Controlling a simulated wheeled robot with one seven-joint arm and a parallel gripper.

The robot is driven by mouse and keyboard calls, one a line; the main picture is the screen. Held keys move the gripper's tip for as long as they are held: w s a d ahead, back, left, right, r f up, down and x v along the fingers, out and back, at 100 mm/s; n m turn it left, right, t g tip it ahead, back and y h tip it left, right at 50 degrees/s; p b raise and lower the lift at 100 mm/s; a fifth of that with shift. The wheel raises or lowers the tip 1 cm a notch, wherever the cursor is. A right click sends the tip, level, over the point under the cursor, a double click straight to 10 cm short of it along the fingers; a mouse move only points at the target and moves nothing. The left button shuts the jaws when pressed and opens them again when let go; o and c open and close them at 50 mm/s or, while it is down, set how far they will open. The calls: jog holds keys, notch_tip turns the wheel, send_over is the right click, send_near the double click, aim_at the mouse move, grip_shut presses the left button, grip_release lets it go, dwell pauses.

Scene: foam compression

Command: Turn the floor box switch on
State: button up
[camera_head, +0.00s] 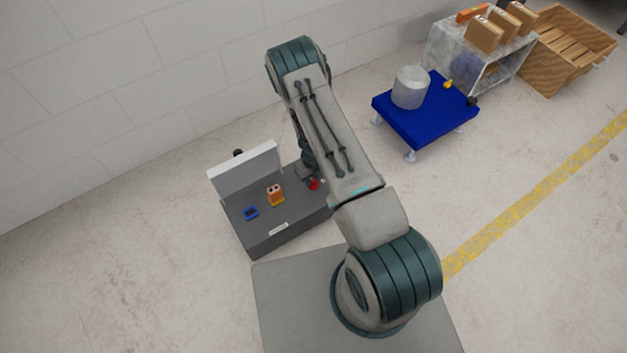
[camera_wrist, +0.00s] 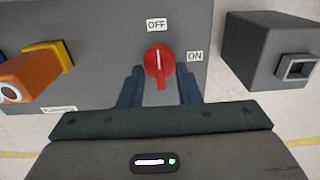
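The floor box (camera_head: 283,232) is a dark grey box with its pale lid (camera_head: 245,172) raised, standing by the wall. Its red rotary switch (camera_wrist: 158,64) is in the middle of the wrist view, with its white mark pointing up to the OFF label (camera_wrist: 156,24). The ON label (camera_wrist: 195,56) is to the right of the knob. The switch also shows in the head view (camera_head: 314,184). My gripper (camera_wrist: 161,76) is open, with one finger on each side of the knob's lower part. I cannot tell if the fingers touch it. My arm partly hides the gripper in the head view.
An orange part on a yellow base (camera_wrist: 30,75) sits left of the switch, and a blue part (camera_head: 251,212) lies farther left. A grey block with a square opening (camera_wrist: 270,50) is at the right. A blue cart (camera_head: 430,120) stands to the right on open floor.

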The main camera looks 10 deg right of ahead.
jog(key=shift+f, duration=0.3)
grip_shut()
